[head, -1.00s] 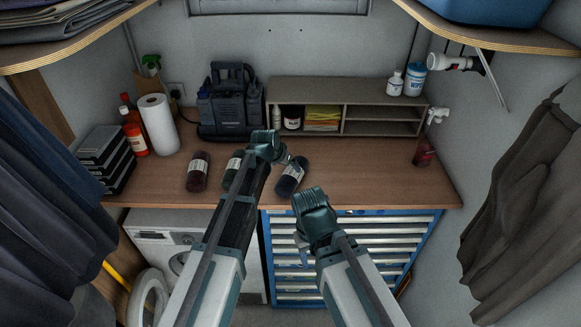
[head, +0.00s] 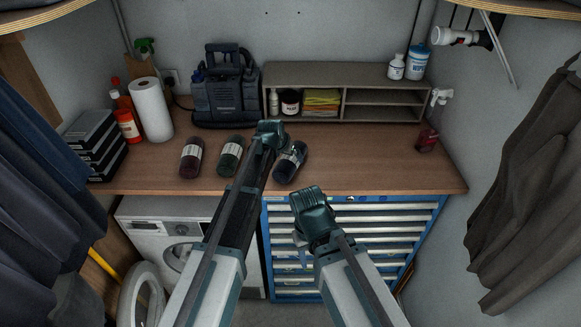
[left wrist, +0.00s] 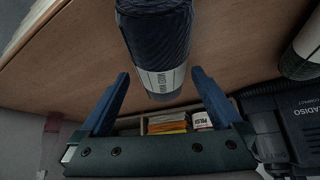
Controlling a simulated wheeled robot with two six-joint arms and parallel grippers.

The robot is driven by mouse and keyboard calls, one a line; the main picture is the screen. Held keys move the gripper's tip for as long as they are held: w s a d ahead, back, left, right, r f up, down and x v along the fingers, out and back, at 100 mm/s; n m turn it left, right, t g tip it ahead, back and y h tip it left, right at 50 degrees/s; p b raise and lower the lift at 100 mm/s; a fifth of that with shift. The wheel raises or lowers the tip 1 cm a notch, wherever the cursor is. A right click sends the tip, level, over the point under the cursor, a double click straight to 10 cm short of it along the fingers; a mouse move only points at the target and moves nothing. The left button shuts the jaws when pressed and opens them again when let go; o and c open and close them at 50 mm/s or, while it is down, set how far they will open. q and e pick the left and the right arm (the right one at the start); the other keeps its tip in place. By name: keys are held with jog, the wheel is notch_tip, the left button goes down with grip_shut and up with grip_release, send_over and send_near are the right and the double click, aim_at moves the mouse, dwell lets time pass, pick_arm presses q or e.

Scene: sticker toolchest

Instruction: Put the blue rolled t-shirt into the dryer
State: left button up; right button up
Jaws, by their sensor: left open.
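The blue rolled t-shirt (head: 290,162), dark with a white label band, lies on the wooden counter. In the left wrist view the roll (left wrist: 160,40) is large, at the top middle. My left gripper (head: 278,141) is open beside it in the head view; in the left wrist view its two blue fingers (left wrist: 160,76) are spread around the roll's labelled end, not closed on it. My right gripper (head: 313,208) is in front of the blue drawer chest, its fingers unclear. The white dryer (head: 143,228) stands under the counter at left; its round door (head: 140,297) appears swung open.
A dark red roll (head: 191,158) and a green roll (head: 231,156) lie left of the blue one. Behind are a grey machine (head: 226,95) and a low shelf (head: 345,72). A blue drawer chest (head: 350,235) stands below. The counter's right part is mostly clear.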

aim_at(289, 157)
pick_arm(q)
jog(key=shift+b+x, duration=2.25)
jog(key=shift+x, duration=0.35)
jog(key=shift+c, duration=0.7)
jog(key=c, duration=1.2)
jog(key=shift+c, duration=0.2)
jog(key=shift+r, duration=0.15)
